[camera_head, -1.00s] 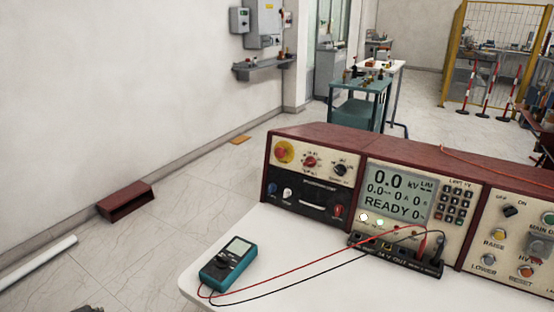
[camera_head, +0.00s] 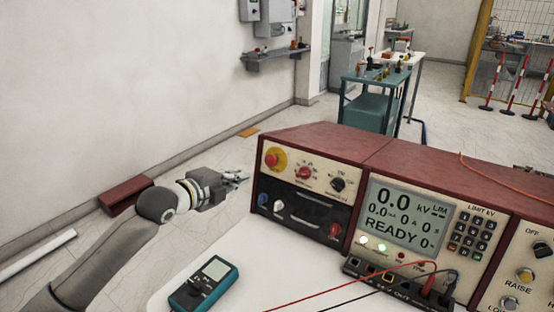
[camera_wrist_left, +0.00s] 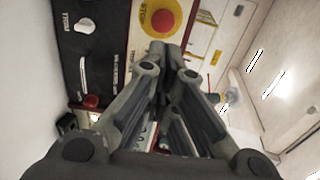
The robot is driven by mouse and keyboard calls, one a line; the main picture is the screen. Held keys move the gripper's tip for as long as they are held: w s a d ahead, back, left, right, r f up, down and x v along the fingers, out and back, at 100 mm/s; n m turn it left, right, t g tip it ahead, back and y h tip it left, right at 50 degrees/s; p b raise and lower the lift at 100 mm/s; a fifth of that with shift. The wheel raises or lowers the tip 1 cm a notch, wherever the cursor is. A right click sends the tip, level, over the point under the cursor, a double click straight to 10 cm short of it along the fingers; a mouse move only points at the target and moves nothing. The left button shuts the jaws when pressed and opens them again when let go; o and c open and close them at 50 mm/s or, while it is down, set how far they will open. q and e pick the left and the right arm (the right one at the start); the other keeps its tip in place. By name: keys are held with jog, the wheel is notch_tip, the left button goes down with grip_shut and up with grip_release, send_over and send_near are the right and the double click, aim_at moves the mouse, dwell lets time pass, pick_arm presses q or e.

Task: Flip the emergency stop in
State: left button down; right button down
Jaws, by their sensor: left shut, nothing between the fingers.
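The emergency stop (camera_head: 271,160) is a red mushroom button on a yellow disc at the upper left of the test console's front panel. It also shows in the left wrist view (camera_wrist_left: 160,20), at the top, just beyond my fingertips. My left gripper (camera_head: 243,177) is shut and empty, a little to the left of the console and apart from the button. In the left wrist view its closed fingers (camera_wrist_left: 173,48) point toward the yellow disc. My right gripper is not in view.
The console (camera_head: 370,165) has a display (camera_head: 408,213), knobs and a keypad. A red box (camera_head: 124,196) is on the floor at left.

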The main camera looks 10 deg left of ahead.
aim_at(273, 163)
pick_arm(q)
jog(key=p+x, duration=0.1)
jog(key=x, duration=1.2)
jog(key=shift+w+d+r, duration=0.1)
jog(key=shift+w, duration=0.15)
dwell(0.4)
